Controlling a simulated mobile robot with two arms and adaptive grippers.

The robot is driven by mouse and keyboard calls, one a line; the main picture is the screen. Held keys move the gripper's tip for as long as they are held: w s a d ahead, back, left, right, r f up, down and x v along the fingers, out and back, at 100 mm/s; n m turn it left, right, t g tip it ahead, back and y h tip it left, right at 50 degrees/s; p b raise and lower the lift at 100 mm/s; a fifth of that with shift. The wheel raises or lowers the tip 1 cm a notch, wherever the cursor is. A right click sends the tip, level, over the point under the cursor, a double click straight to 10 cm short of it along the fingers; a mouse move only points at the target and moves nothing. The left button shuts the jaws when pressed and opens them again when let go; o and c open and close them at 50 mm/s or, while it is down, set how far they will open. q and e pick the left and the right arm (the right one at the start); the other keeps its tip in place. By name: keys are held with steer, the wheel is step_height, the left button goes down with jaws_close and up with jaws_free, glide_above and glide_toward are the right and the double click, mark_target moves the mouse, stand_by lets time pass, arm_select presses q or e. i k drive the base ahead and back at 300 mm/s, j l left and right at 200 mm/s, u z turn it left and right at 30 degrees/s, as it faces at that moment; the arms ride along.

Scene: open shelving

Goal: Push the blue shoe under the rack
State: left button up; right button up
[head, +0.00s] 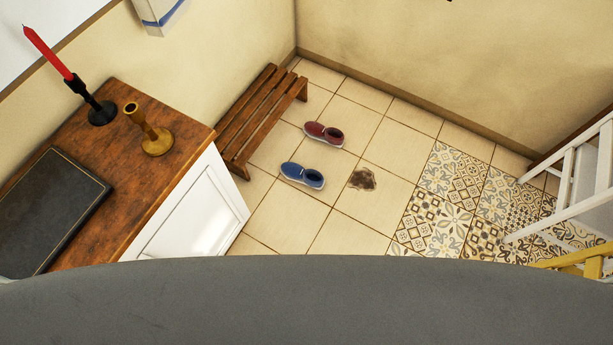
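The blue shoe (302,175) lies on the tiled floor in the head view, in front of the rack and apart from it. Its toe end points left, toward the rack. The rack (262,115) is a low brown wooden slatted bench against the left wall. A dark red shoe (323,134) lies on the floor beyond the blue one, also beside the rack and not under it. Neither of my grippers shows in the head view.
A wooden-topped white cabinet (190,215) stands at left, bearing a black book (50,210), a black candlestick (102,112) with a red candle and a brass candlestick (157,141). White chair-like framing (570,185) stands right.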

mark_target(292, 171)
steer(key=i+l+u, duration=0.15)
steer(key=u, duration=0.25)
steer(key=i+l+u, duration=0.1)
steer(key=l+u, duration=0.2)
steer(key=u, duration=0.15)
steer(key=l+u, duration=0.6)
steer(key=u, duration=0.2)
steer(key=i, duration=0.05)
